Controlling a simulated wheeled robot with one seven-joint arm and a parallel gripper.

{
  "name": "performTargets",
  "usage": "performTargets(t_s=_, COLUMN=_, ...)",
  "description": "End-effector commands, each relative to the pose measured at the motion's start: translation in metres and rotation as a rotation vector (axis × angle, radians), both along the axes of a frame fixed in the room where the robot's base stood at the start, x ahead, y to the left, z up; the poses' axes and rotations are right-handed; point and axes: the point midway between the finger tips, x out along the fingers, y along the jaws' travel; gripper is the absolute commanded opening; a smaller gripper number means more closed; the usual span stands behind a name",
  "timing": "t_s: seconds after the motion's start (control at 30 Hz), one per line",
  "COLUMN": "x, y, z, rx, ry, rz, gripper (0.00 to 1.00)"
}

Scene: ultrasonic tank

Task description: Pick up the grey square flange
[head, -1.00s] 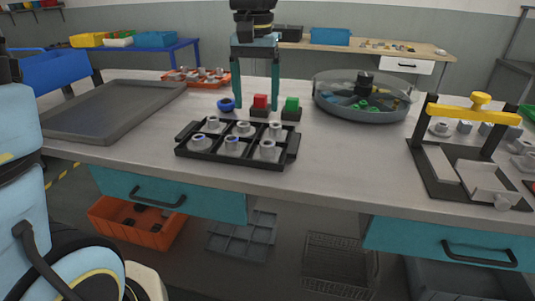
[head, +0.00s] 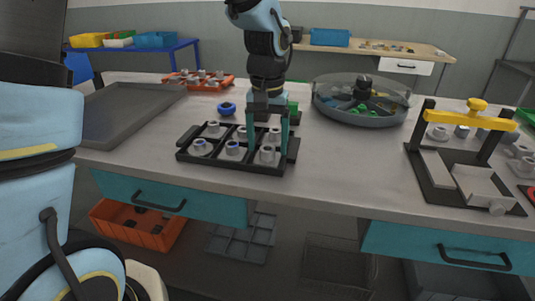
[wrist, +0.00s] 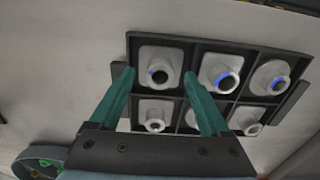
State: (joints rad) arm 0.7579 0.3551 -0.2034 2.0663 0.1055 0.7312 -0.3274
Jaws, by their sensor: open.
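A black tray (head: 230,164) with six compartments holds several grey flanges. The flange in its front right compartment (head: 268,154) has a squarish base with rounded corners and a round collar; it also shows in the wrist view (wrist: 160,68), with blue inside the bore. My gripper (head: 268,148) is open above the tray. In the wrist view its teal fingers (wrist: 158,78) appear either side of this flange, with nothing held. Whether the fingers touch it or hover above it, I cannot tell. Another squarish flange (wrist: 155,115) lies in the compartment behind it.
A blue ring (head: 227,108) lies behind the tray. A green block (head: 293,106) is partly hidden by my arm. A round clear-walled tank (head: 360,113) stands to the right, and a black fixture with a yellow clamp bar (head: 470,108) farther right. A flat grey tray (head: 130,110) lies left.

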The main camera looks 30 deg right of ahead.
Motion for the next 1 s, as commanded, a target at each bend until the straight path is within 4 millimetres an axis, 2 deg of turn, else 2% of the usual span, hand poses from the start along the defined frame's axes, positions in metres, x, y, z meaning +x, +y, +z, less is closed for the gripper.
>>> performTargets(t_s=0.27, x=0.0002, y=-0.0002, z=-0.0036, rx=-0.002, ry=-0.001, rz=0.000, gripper=0.81)
performTargets(t_s=0.9, x=0.0002, y=-0.0002, z=-0.0032, rx=-0.002, ry=-0.001, rz=0.000, gripper=0.09)
performTargets(t_s=1.0, x=0.0002, y=-0.0001, z=-0.0032, rx=-0.002, ry=-0.001, rz=0.000, gripper=0.00)
